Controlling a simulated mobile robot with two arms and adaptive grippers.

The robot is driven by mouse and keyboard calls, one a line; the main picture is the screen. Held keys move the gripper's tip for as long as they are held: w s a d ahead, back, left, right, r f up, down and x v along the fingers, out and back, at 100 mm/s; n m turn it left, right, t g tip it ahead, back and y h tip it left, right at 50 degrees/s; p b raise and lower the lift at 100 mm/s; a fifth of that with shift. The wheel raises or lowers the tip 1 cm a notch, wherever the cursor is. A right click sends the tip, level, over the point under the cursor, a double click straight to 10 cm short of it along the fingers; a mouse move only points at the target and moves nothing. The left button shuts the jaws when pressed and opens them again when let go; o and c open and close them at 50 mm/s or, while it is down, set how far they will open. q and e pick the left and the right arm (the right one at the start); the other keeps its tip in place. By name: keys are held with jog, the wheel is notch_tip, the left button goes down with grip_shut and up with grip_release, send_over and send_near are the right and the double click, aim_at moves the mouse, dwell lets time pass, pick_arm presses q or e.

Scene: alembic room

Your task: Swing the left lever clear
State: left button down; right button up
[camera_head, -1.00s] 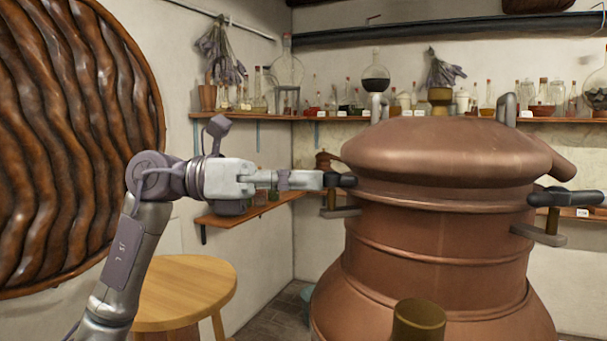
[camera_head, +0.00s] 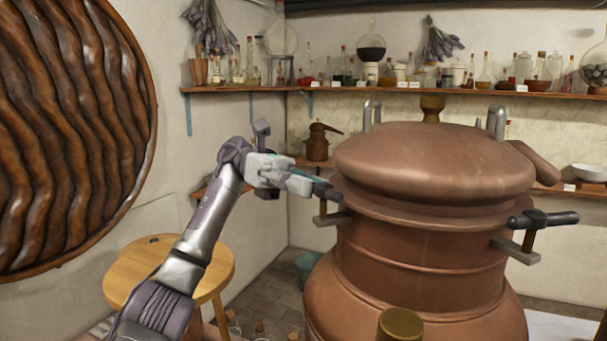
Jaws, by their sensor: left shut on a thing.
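The large copper still (camera_head: 420,250) stands right of centre with its domed lid (camera_head: 435,165) on. The left lever (camera_head: 329,193) is a dark handle on a brass post above a grey bracket (camera_head: 333,219) at the still's left side. My left gripper (camera_head: 317,186) is shut on this handle, and its fingers hide much of it. The right lever (camera_head: 543,218) sticks out to the right on its own post and bracket, with nothing touching it. My right gripper is not in view.
A round wooden stool (camera_head: 160,270) stands below my left arm. Bottles and flasks line the wall shelf (camera_head: 250,89). A small copper still (camera_head: 318,142) sits on a lower shelf. A brass cylinder (camera_head: 400,325) rises in the front. A large brown coiled disc fills the left.

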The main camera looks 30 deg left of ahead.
pick_arm(q)
jog(key=shift+w+m+g+y, duration=0.1)
jog(key=shift+m+g+y, duration=0.2)
jog(key=shift+g, duration=0.2)
jog(key=c, duration=1.1)
grip_release()
jog(key=shift+c, duration=0.2)
